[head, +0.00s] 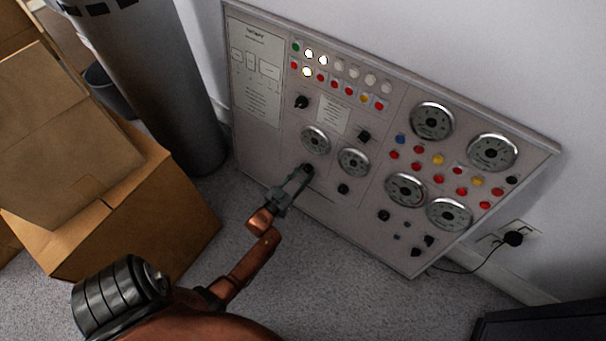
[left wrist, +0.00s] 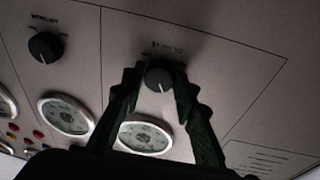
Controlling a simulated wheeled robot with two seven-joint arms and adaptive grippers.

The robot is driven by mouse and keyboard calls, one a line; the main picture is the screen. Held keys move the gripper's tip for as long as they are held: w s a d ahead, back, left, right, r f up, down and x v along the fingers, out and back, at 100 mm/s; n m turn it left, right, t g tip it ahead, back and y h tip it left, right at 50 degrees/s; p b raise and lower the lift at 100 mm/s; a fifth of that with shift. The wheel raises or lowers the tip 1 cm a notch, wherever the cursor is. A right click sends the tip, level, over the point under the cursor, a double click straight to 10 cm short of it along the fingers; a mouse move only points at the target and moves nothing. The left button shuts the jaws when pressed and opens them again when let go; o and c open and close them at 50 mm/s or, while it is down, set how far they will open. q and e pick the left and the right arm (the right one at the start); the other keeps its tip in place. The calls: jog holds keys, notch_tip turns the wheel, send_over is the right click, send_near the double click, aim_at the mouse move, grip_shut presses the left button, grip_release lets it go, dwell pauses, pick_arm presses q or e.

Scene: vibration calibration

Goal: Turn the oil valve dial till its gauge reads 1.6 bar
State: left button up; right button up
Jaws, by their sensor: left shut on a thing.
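A grey control panel (head: 290,235) stands against the wall. My left gripper (head: 302,177) is shut on a black round dial (head: 307,169) low on the panel's left half. In the left wrist view the gripper's two fingers (left wrist: 158,85) flank this dial (left wrist: 158,75), whose white mark points down and slightly right. Small print beside it is too blurred to read. The gauge (head: 315,140) nearest the dial is round with a chrome rim; it also shows in the left wrist view (left wrist: 145,137), partly covered by a finger. Its reading is too small to tell. My right gripper is out of view.
A second gauge (head: 354,161) and a second dial (head: 343,188) sit just right of the held dial. Larger gauges (head: 432,121), coloured buttons and lamps fill the rest of the panel. Cardboard boxes (head: 150,215) and a grey cylinder (head: 155,80) stand left. Floor before the panel is clear.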

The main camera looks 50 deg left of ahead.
pick_arm(q)
jog(key=m, duration=0.2)
jog(key=m+h+p, duration=0.1)
jog(key=m, duration=0.2)
jog(key=shift+a+r, duration=0.15)
jog(key=shift+a, duration=0.05)
jog(key=shift+m+g+h+p, duration=0.4)
jog(key=shift+m+h+p, duration=0.1)
jog(key=shift+m, duration=1.2)
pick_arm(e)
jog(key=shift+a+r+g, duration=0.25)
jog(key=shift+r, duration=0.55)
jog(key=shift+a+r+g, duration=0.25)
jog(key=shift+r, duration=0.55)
pick_arm(q)
jog(key=shift+m, duration=0.3)
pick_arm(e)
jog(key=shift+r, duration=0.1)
pick_arm(q)
jog(key=o, duration=1.2)
jog(key=shift+c, duration=0.2)
jog(key=shift+s, duration=0.1)
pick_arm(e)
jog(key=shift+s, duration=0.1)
pick_arm(q)
jog(key=s+r, duration=0.1)
jog(key=s, duration=1)
jog(key=shift+s+d+r, duration=0.15)
jog(key=shift+s+d, duration=0.15)
jog(key=shift+s, duration=0.1)
